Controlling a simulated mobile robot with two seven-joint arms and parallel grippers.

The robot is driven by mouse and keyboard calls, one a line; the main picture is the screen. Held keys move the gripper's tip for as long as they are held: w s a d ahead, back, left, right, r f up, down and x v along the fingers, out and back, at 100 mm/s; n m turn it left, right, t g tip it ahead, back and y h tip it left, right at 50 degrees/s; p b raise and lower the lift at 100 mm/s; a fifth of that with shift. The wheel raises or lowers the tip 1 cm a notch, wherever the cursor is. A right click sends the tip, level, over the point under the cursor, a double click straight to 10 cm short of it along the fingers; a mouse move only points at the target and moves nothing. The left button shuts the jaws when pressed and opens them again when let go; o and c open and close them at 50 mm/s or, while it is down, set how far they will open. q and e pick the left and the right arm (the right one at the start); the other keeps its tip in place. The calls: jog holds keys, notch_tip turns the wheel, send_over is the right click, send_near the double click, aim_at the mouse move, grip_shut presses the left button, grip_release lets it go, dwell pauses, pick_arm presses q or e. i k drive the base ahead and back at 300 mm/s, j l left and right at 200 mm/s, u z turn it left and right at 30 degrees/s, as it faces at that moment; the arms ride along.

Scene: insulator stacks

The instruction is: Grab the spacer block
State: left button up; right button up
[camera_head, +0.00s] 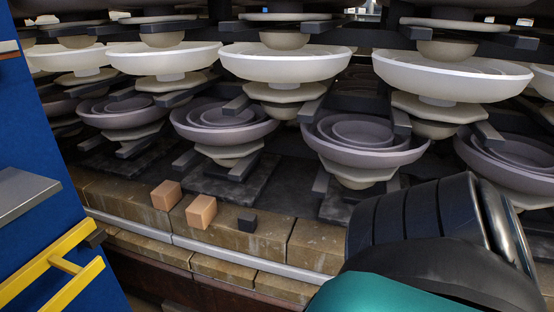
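Two small orange-tan blocks sit close together on the stone ledge, left of the middle. One block (166,195) is farther left and farther back; the other block (201,212) is nearer. I cannot tell which of these is the spacer block. Longer dark bars (319,182) stand between the stacked dishes. Neither gripper shows. A black ribbed part with a teal section at the lower right looks like my own arm and hides part of the ledge.
Stacks of cream insulator dishes (284,66) and purple-grey dishes (222,124) fill the back, close behind the ledge (128,203). A metal strip (207,247) runs along the ledge's front. A blue panel (40,135) with a yellow handle (50,266) stands at the left.

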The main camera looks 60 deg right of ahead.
aim_at(247, 222)
jog(key=z, duration=1.7)
